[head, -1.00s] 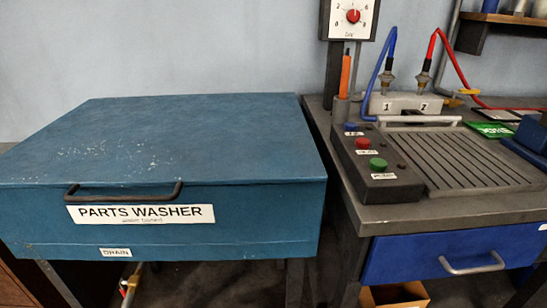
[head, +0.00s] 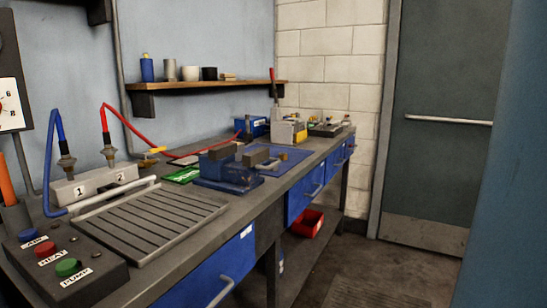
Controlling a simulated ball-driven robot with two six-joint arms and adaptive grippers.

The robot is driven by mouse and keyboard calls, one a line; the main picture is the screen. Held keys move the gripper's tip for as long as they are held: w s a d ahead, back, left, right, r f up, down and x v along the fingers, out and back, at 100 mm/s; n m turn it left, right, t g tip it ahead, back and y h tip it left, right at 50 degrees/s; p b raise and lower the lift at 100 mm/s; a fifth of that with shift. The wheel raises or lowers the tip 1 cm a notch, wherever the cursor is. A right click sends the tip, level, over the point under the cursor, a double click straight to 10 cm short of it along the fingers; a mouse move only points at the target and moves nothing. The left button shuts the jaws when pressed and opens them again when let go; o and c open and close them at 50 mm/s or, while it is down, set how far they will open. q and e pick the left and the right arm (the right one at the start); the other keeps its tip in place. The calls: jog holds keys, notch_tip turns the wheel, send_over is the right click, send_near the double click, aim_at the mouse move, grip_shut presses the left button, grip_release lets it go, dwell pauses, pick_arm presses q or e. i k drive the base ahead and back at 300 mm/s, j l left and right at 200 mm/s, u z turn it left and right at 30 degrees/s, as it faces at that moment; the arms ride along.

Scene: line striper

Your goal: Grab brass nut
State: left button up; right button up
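I cannot make out a brass nut in the head view. Small items on the far end of the workbench (head: 218,236) are too small to tell apart. A small yellow-brass valve handle (head: 152,151) sits by the hose fittings at the wall; it does not look like a loose nut. Neither of my grippers shows in the view.
On the bench are a button box (head: 65,262), a ribbed drain plate (head: 150,222), a manifold (head: 95,184) with blue and red hoses, and a blue vise (head: 228,172). A red bin (head: 307,223) sits below. Open floor (head: 385,262) lies before a grey door (head: 440,75).

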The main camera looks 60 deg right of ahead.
aim_at(283, 156)
jog(key=z, duration=1.95)
